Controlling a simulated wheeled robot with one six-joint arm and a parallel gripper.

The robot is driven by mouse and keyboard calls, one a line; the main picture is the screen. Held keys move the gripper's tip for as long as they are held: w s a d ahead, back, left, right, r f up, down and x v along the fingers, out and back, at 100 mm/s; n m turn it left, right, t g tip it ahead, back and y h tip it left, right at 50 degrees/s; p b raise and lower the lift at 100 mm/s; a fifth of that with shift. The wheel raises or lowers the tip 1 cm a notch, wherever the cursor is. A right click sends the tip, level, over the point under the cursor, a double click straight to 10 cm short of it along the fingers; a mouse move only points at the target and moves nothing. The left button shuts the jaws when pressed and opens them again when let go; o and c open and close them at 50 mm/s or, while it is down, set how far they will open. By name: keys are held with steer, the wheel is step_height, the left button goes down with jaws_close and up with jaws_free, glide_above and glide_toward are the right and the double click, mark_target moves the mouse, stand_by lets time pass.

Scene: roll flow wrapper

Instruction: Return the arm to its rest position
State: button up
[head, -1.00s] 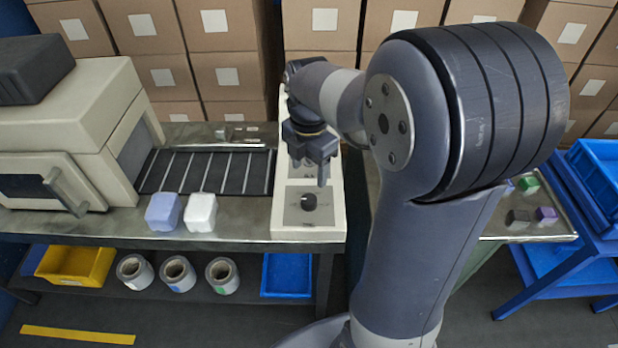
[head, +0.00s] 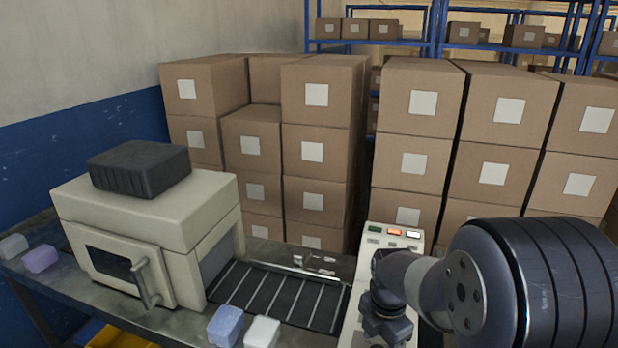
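My arm comes in from the lower right and reaches left, bent, over the pale control panel (head: 357,318). My gripper (head: 388,332) points down over this panel at the bottom edge of the picture. Its fingertips are at or beyond the frame edge, so whether it is open or shut does not show. I see nothing held in the part that shows. The panel's far end has green, orange and white buttons (head: 394,232). Its near end is out of view.
The cream wrapper machine (head: 150,235), with a black box on top, stands left of the slatted conveyor (head: 275,297). A blue block (head: 225,326) and a white block (head: 262,332) sit at the bench front. Stacked cartons (head: 318,150) stand behind.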

step_height(320, 180, down, 3)
steer(key=shift+r, duration=0.15)
steer(key=shift+m, duration=0.3)
steer(key=shift+r, duration=0.1)
